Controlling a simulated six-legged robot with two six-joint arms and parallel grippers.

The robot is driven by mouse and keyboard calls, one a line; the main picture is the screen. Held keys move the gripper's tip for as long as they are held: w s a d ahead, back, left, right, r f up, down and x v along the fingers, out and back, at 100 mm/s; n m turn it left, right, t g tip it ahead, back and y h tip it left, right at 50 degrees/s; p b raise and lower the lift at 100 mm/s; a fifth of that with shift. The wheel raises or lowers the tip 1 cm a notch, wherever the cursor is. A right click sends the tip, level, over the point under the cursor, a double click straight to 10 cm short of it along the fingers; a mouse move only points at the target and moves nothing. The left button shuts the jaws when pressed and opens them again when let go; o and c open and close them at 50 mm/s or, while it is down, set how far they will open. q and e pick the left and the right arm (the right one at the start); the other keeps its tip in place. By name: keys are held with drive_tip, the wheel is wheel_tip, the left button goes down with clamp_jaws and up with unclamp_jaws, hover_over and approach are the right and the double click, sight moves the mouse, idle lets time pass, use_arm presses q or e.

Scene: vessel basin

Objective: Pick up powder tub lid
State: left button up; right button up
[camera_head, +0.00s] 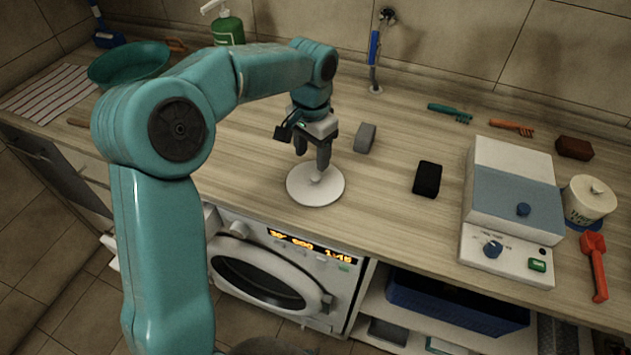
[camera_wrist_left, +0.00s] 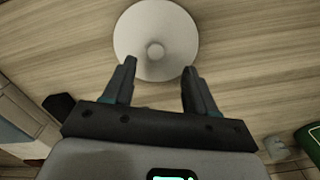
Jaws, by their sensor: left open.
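A white round lid (camera_head: 304,196) with a small central knob lies flat on the wooden counter near its front edge, above the washing machine. It also shows at the top of the left wrist view (camera_wrist_left: 135,35), its knob near the middle. My left gripper (camera_head: 312,160) points down over this lid. In the left wrist view my left gripper (camera_wrist_left: 160,66) has its fingers apart, with the knob between and just beyond the tips. Nothing is held. A white tub (camera_head: 586,208) with a knobbed white top stands at the far right. My right gripper does not show.
A grey block (camera_head: 365,138) and a black block (camera_head: 427,179) lie right of the lid. A white and blue device (camera_head: 515,195) stands farther right, with a red scoop (camera_head: 596,268) beyond. A green bowl (camera_head: 130,64) is at the back left. Counter around the lid is clear.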

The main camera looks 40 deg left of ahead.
sight(315, 177)
use_arm(q)
drive_tip(key=shift+w+f, duration=0.15)
drive_tip(key=shift+f, duration=0.45)
drive_tip(key=shift+d+f, duration=0.15)
drive_tip(key=shift+d, duration=0.05)
wheel_tip(315, 177, down, 5)
drive_tip(key=shift+r+p, duration=0.15)
drive_tip(key=shift+p, duration=0.25)
drive_tip(key=shift+w+d+f, duration=0.1)
drive_tip(key=shift+f, duration=0.1)
drive_tip(key=shift+s+d+r, duration=0.1)
drive_tip(key=shift+s+r, duration=0.05)
drive_tip(key=shift+s, duration=0.1)
drive_tip(key=shift+w, duration=0.1)
clamp_jaws()
